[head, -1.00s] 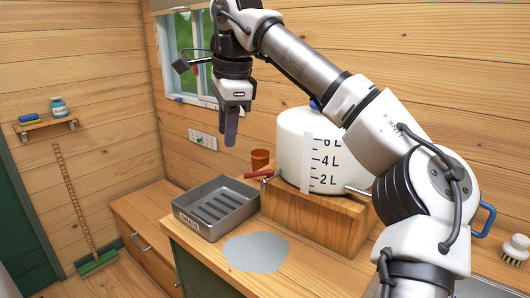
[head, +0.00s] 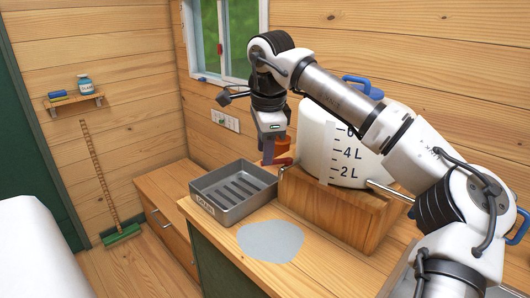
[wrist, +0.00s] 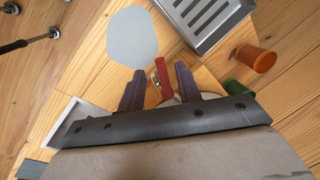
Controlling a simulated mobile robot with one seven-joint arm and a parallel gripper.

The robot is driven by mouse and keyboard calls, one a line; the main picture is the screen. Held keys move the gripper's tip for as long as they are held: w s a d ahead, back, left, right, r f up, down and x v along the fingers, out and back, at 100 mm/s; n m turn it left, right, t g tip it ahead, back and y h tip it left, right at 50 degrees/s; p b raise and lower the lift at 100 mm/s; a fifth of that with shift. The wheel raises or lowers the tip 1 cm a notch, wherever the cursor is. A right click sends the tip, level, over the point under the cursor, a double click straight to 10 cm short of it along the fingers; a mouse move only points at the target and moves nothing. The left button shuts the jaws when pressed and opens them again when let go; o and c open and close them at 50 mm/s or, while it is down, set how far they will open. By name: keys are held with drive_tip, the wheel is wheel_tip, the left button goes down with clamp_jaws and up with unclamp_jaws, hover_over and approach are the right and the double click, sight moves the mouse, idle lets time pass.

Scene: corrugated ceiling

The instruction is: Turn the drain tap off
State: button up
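The drain tap's red handle (head: 284,162) is at the left side of the white water tank (head: 335,150), which stands on a wooden block (head: 325,212). The tank has litre marks. My gripper (head: 268,160) points down beside the tap in the head view and partly overlaps it. In the wrist view my gripper (wrist: 160,71) is open, and the red handle (wrist: 163,75) appears between its two dark fingers, with a visible gap on each side. Contact cannot be told. The tap's spout and body are mostly hidden.
A grey drain tray (head: 235,203) sits on the counter left of the block. A grey flat patch (head: 270,242) lies in front of it. An orange cup (head: 281,144) stands behind my gripper. A window is above. A white object (head: 30,245) is at lower left.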

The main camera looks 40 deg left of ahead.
drive_tip(key=shift+w+a+f, duration=0.15)
drive_tip(key=shift+w+f, duration=0.05)
drive_tip(key=shift+f, duration=0.85)
clamp_jaws()
